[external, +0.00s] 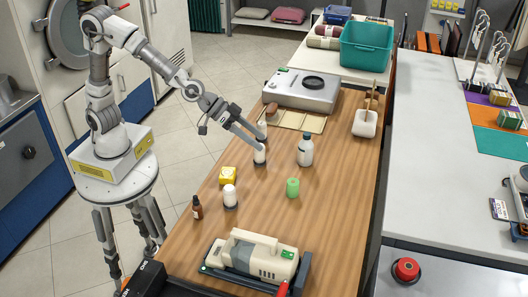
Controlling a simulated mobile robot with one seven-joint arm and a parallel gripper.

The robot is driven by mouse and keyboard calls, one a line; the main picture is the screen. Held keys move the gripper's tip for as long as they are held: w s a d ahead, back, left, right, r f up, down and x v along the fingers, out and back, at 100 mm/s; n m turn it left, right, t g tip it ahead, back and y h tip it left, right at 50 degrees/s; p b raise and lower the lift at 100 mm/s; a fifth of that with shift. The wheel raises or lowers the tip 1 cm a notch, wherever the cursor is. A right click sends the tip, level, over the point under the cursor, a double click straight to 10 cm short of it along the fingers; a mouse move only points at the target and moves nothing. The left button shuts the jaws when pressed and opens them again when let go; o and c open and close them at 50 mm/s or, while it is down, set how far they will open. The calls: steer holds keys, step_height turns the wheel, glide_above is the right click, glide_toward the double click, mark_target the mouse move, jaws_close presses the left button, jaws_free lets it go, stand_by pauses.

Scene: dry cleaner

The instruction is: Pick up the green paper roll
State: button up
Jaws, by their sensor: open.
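The green paper roll (292,187) stands upright on the wooden table (330,190), right of the table's middle line and toward the viewer from my gripper. My gripper (259,139) is open and points down and to the right over the table. Its tips are close above or beside a white cylinder with a dark base (260,155); I cannot tell whether they touch it. The gripper is apart from the green roll, up and to the left of it in the picture. Nothing hides the roll.
A white bottle with a dark cap (305,151) stands behind the roll. A yellow box (228,175), a white roll (230,195) and a brown bottle (197,208) stand to the left. A cream machine (253,254) lies in front. A metal device (300,90) is at the back.

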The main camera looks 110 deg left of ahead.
mark_target(290, 182)
steer(key=w+a+f+y+b, duration=0.1)
steer(key=w+a+f+y, duration=0.1)
steer(key=w+f, duration=0.1)
steer(key=w+a+f+n+y+b, duration=0.1)
steer(key=w+a+f+y, duration=0.1)
steer(key=f, duration=0.4)
steer(key=w+a+f+n+y+b, duration=0.1)
steer(key=w+a+f, duration=0.1)
steer(key=w+f, duration=0.2)
steer(key=shift+a+f+t+y+b, duration=0.15)
steer(key=shift+f+t+y+b, duration=0.25)
step_height(290, 182, down, 7)
steer(key=shift+r+b, duration=0.15)
steer(key=shift+b, duration=1)
steer(key=b+x, duration=0.1)
steer(key=x, duration=0.4)
steer(key=shift+a, duration=0.1)
jaws_close()
